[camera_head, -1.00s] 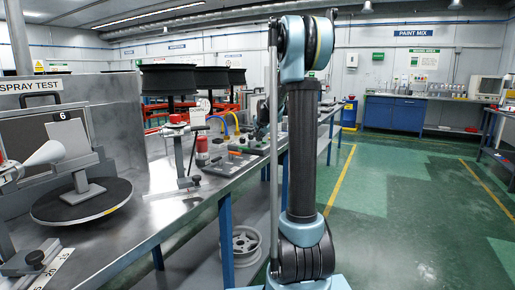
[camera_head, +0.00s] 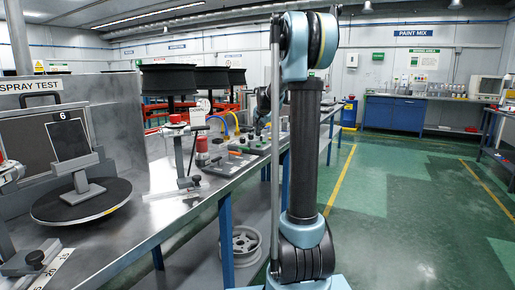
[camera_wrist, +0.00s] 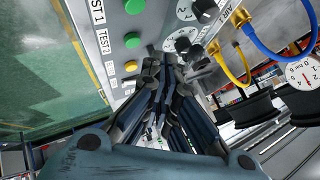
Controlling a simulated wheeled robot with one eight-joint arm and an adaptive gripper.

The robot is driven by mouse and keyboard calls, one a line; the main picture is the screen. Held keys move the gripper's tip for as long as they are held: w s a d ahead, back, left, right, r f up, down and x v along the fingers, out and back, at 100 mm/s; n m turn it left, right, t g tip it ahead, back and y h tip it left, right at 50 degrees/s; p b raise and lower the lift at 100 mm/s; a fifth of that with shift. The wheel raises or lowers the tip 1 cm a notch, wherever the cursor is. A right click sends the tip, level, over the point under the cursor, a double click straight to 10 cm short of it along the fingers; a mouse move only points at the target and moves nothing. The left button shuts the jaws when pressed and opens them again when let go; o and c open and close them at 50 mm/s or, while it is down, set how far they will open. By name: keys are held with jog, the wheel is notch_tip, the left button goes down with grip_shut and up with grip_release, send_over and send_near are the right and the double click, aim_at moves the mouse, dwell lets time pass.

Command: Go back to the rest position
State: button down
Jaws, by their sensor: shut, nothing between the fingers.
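My gripper (camera_wrist: 164,62) is shut and empty in the wrist view, its dark fingers close together. Just beyond the fingertips is a grey control panel (camera_wrist: 112,20) marked TEST 1 and TEST 2, with green and yellow buttons (camera_wrist: 130,67) and dark knobs (camera_wrist: 182,44). I cannot tell whether the fingers touch the panel. In the head view my arm's upright part fills the middle and hides much of what lies behind it; the gripper itself is not clear there.
A metal bench (camera_head: 160,212) runs along the left, with a spray test stand (camera_head: 80,202) holding a dark plate marked 6 (camera_head: 68,139). Wheels (camera_head: 167,79) stand on spindles behind. Yellow (camera_wrist: 241,60) and blue (camera_wrist: 262,42) hoses lie near the gripper. The green floor at right is clear.

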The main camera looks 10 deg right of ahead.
jog(key=s+f+n+g, duration=0.2)
jog(key=s+f, duration=0.5)
jog(key=s, duration=1.1)
jog(key=s+f+n+g, duration=0.2)
jog(key=s+f+n, duration=0.2)
jog(key=s, duration=1.5)
jog(key=s+a+f+n+g, duration=0.1)
jog(key=s+f+n+g, duration=0.2)
jog(key=s+f, duration=0.7)
jog(key=s, duration=0.9)
jog(key=shift+s+f, duration=0.2)
jog(key=shift+f, duration=0.2)
jog(key=shift+a, duration=0.1)
jog(key=shift+w+f, duration=0.2)
jog(key=shift+w, duration=0.25)
jog(key=shift+a, duration=0.1)
